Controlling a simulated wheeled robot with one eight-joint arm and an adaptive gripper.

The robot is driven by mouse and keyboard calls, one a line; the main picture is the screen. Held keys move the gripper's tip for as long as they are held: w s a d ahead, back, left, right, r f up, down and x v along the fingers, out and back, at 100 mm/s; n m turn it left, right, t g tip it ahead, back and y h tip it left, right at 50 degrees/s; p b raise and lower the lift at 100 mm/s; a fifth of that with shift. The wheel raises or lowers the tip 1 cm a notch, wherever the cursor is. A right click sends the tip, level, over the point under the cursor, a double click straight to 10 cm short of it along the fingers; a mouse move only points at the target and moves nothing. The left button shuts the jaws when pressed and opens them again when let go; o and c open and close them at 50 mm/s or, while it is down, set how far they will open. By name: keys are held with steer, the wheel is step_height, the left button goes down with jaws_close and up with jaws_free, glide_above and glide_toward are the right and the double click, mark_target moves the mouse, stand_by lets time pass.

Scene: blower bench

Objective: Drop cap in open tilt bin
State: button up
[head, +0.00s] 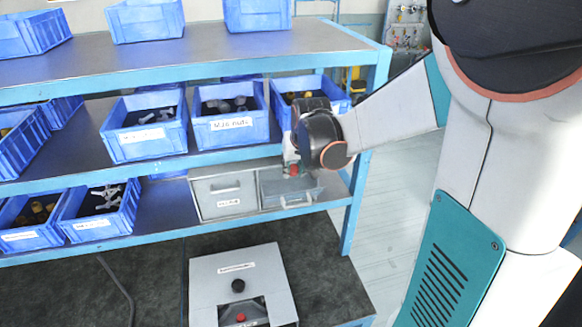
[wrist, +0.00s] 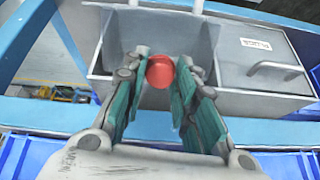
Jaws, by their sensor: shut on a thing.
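A red cap (wrist: 160,72) sits between the fingertips of my gripper (wrist: 162,78), which is shut on it. In the head view the cap (head: 293,170) shows just below my gripper (head: 291,160). The open tilt bin (head: 290,199) is the right one of two grey bins on the middle-low shelf, its front tipped outward. In the wrist view the open bin (wrist: 106,54) lies beyond and around the cap in the picture. The cap appears above its opening; the exact height is hard to tell.
The shut grey bin (head: 222,194) with a label and handle stands left of the open one; it is at right in the wrist view (wrist: 262,62). Blue bins of parts (head: 228,130) fill the shelf above. A grey box (head: 240,285) with a black knob is below.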

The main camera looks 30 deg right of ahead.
steer(key=o, duration=0.7)
steer(key=shift+o, duration=0.2)
step_height(320, 180, up, 10)
stand_by(0.3)
steer(key=shift+s+a, duration=0.1)
stand_by(0.5)
